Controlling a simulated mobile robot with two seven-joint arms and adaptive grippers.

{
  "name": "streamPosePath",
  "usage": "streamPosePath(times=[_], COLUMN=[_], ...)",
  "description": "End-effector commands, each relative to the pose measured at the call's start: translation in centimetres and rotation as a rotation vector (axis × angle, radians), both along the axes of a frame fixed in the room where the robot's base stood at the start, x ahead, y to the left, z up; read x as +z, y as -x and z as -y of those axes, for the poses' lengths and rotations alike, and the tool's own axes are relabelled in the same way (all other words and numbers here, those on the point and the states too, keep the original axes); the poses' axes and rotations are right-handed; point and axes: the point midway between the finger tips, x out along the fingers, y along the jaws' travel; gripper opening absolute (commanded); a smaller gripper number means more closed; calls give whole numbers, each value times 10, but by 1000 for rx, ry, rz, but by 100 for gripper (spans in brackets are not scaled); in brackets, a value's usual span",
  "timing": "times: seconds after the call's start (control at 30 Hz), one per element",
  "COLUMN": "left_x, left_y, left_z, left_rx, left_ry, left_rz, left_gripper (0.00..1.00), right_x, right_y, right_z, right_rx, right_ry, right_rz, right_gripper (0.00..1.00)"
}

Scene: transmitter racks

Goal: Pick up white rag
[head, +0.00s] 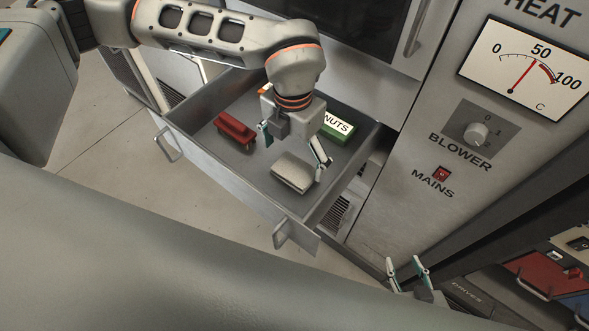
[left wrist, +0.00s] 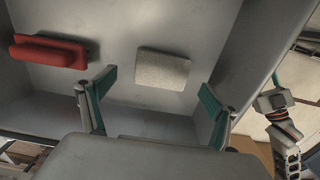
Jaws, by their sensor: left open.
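The white rag (head: 292,172) is a folded, pale pad lying flat on the floor of the open drawer (head: 215,165), toward its front right. It also shows in the left wrist view (left wrist: 162,69), beyond and between my fingers. My left gripper (head: 294,152) is over the drawer with its fingers spread wide. In the left wrist view the left gripper's fingertips (left wrist: 157,85) stand on either side of the rag's line, with nothing between them. My right gripper (head: 407,264) is low at the bottom right, away from the drawer, its two fingers apart and empty.
A red object (head: 235,130) lies left of the rag in the drawer. A green box marked NUTS (head: 338,128) lies behind right, and a small orange item (head: 265,88) is partly hidden by my arm. Drawer walls surround them. A panel with a blower knob (head: 477,134) stands right.

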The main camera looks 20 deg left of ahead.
Motion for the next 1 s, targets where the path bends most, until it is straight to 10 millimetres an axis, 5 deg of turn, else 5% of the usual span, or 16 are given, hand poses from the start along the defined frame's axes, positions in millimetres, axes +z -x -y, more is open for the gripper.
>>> streamPosePath(times=[0.2, 0.47, 0.6, 1.0], left_x=[-31, -35, -34, -32], left_y=[2, 2, 2, 2], left_z=[3, 3, 3, 3], left_rx=[0, -1, -1, -1], left_ry=[1, 0, 1, 2], left_rz=[-4, -2, -3, -2], left_gripper=[89, 89, 53, 52], right_x=[-1, -2, -2, 2], right_y=[-1, -1, -2, -4], right_z=[1, 1, 2, 1], right_rx=[-1, -1, -1, -2], right_ry=[2, 2, 2, 0], right_rz=[0, -1, -1, 6], right_gripper=[40, 40, 40, 40])
